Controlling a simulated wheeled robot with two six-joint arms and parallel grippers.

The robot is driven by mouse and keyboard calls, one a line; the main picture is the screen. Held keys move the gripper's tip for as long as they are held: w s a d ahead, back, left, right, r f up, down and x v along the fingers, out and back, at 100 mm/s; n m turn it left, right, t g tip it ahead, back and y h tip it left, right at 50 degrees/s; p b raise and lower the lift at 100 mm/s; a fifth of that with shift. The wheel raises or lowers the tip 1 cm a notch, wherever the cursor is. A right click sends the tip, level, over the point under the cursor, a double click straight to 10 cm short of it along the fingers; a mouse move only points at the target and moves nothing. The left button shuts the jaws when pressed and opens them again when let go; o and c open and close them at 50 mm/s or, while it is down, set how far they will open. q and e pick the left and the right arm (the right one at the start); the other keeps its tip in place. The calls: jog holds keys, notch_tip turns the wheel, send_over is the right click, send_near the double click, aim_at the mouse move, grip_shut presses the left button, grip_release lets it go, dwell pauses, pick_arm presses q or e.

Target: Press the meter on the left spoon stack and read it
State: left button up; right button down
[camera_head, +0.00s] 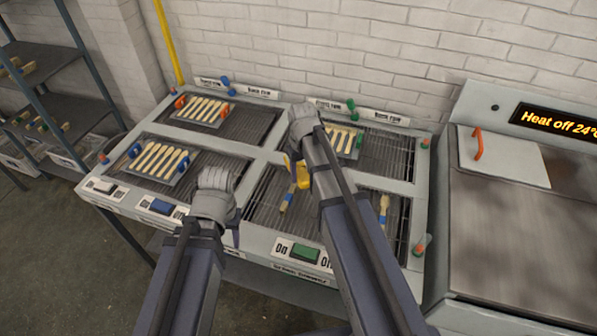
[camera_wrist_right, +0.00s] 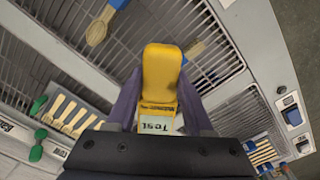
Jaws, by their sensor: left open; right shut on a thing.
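My right gripper (camera_wrist_right: 160,100) is shut on the yellow meter (camera_wrist_right: 162,72); its small screen reads "Test" in the right wrist view. In the head view the meter (camera_head: 303,174) is above the right half of the press table, partly hidden by my right arm. Two spoon stacks lie on the left half: a back one (camera_head: 203,109) with orange knobs and a front one (camera_head: 158,160) with blue knobs. The meter is apart from both. My left gripper (camera_head: 234,237) is open near the table's front edge, mostly hidden behind its wrist.
A stack with green knobs (camera_head: 345,141) lies at the back right, partly covered by my arm. Loose blue-ended spoons lie on the front right grille (camera_head: 384,207). A heater (camera_head: 520,215) reading "Heat off" stands right; a shelf rack (camera_head: 50,60) stands left.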

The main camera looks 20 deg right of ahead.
jog(key=shift+w+d+f, duration=0.3)
jog(key=shift+d, duration=0.2)
pick_arm(q)
jog(key=shift+f, duration=0.3)
pick_arm(e)
jog(key=shift+a, duration=0.1)
pick_arm(q)
jog(key=shift+f, duration=0.1)
pick_arm(e)
jog(key=shift+f, duration=0.1)
notch_tip(320, 180, down, 7)
jog(key=b, duration=0.7)
pick_arm(q)
notch_tip(320, 180, down, 7)
pick_arm(e)
jog(key=c, duration=0.8)
grip_release()
jog(key=shift+c, duration=0.2)
grip_shut()
